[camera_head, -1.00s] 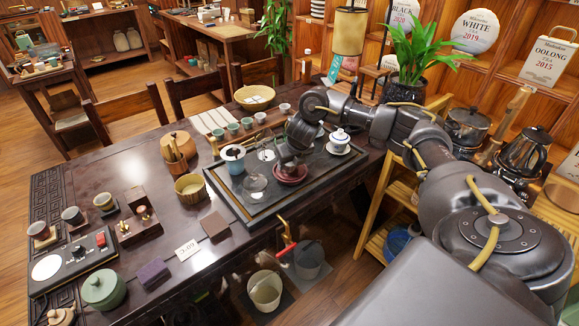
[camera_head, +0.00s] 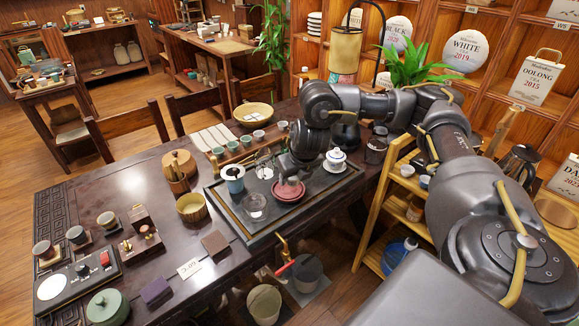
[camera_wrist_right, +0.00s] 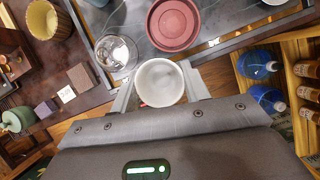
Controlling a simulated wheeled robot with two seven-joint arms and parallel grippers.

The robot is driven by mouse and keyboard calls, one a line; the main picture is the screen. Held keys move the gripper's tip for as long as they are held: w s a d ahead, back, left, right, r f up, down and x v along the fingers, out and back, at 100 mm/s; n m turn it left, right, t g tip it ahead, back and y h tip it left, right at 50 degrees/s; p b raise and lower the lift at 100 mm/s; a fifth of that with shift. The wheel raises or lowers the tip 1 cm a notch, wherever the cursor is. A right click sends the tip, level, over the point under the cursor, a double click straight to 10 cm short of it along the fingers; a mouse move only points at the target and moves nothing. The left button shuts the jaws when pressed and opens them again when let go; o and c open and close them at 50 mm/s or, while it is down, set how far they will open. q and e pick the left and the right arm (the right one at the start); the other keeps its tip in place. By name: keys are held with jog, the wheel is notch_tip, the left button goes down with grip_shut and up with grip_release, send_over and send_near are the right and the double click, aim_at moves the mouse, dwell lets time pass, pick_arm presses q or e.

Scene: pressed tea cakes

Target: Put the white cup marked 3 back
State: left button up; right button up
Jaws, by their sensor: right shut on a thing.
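In the right wrist view a white cup (camera_wrist_right: 160,82), seen from above into its empty inside, sits between the two fingers of my right gripper (camera_wrist_right: 160,90), which is shut on it. No number shows on it. In the head view my right gripper (camera_head: 291,170) hangs over the tea tray (camera_head: 230,215), just behind the red-brown dish (camera_head: 288,192). The held cup is hidden there by the gripper. Small cups, pale green to white, stand in a row behind the tray, with a wider space before the rightmost one (camera_head: 283,125). My left gripper is out of view.
A glass pitcher (camera_head: 254,207), a blue-grey cup with a white top (camera_head: 233,179) and a lidded white bowl (camera_head: 336,160) stand on the tray close to my right gripper. A bamboo cup (camera_head: 191,208) stands left of it. A wooden shelf (camera_head: 385,200) is at the right.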

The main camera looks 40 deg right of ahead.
aim_at(295, 181)
jog(key=s, duration=0.1)
jog(key=s+a+r, duration=0.1)
jog(key=s+a+p, duration=0.1)
jog(key=shift+s+a+r, duration=0.15)
jog(key=shift+s+r, duration=0.1)
jog(key=shift+r, duration=0.15)
jog(key=shift+a, duration=0.1)
